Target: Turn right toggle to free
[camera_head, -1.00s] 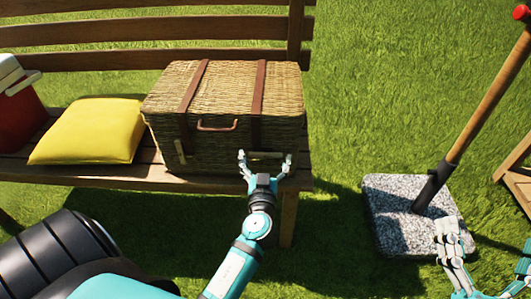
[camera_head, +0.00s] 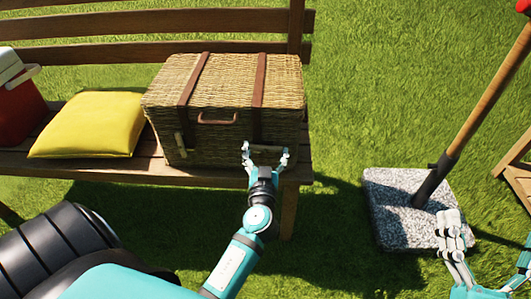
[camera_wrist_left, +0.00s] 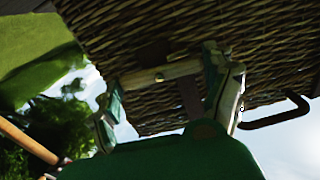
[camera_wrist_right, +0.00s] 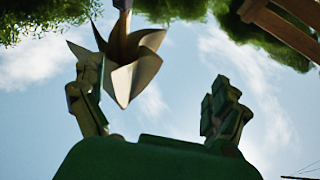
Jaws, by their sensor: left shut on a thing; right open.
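A wicker hamper (camera_head: 225,100) with brown straps and a handle stands closed on the bench. My left gripper (camera_head: 265,156) is shut on the right toggle, one finger at each end. The left wrist view shows the pale toggle bar (camera_wrist_left: 160,75) spanning between the fingers, with the wicker behind it. My right gripper (camera_head: 455,232) is open and empty at the lower right, away from the hamper; its parted fingers show in the right wrist view (camera_wrist_right: 155,110).
A yellow cushion (camera_head: 88,125) and a red cooler (camera_head: 20,90) sit on the bench left of the hamper. A stone parasol base (camera_head: 395,215) with a wooden pole (camera_head: 490,95) stands at right. Grass (camera_head: 340,130) lies open between hamper and pole.

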